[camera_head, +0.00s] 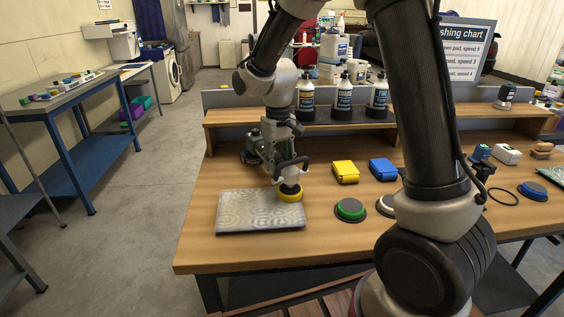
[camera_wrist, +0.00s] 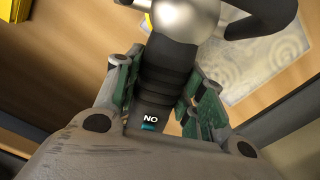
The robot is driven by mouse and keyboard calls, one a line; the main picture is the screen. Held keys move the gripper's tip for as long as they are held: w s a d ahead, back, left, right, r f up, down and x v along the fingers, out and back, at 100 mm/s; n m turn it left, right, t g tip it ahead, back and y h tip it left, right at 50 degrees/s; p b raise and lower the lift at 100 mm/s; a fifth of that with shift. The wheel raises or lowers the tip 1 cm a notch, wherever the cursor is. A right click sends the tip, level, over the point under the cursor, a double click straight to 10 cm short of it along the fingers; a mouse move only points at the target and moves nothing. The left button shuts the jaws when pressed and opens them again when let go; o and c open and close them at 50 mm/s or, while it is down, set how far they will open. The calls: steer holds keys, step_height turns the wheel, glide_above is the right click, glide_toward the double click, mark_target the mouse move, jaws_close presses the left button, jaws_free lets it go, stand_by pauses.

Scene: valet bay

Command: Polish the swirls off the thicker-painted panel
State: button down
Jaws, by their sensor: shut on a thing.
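A flat grey panel (camera_head: 250,215) with pale swirl marks lies on the bench's left part; it also shows in the wrist view (camera_wrist: 262,62). My gripper (camera_head: 275,150) is shut on a polisher (camera_wrist: 165,75) with a black grip and silver head. Its round yellow pad (camera_head: 290,195) is at the panel's far right corner; I cannot tell whether it touches. A green pad (camera_head: 350,209) lies right of the panel, with another pad (camera_head: 385,206) partly behind my arm. A blue pad (camera_head: 532,191) lies farther right. Part of a dark bluish panel (camera_head: 553,174) shows at the right edge.
A yellow box (camera_head: 346,171) and a blue box (camera_head: 383,169) stand behind the pads. Three labelled bottles (camera_head: 343,96) stand at the raised shelf. A partly hidden wall chart (camera_head: 465,50) lists pads and speeds. Small devices (camera_head: 507,154) sit at right. Bare bench lies in front of the panel.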

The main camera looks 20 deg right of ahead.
steer(key=shift+w+a, duration=0.1)
steer(key=shift+a, duration=0.6)
steer(key=shift+a, duration=0.1)
steer(key=shift+w+a+r, duration=0.1)
steer(key=shift+w+a, duration=0.1)
steer(key=shift+a, duration=0.95)
steer(key=shift+a, duration=0.2)
steer(key=shift+w+a, duration=0.25)
steer(key=shift+a, duration=0.7)
steer(key=shift+w+a, duration=0.25)
steer(key=shift+a, duration=1)
steer(key=shift+a, duration=0.15)
steer(key=shift+w+a, duration=0.2)
steer(key=shift+a, duration=0.8)
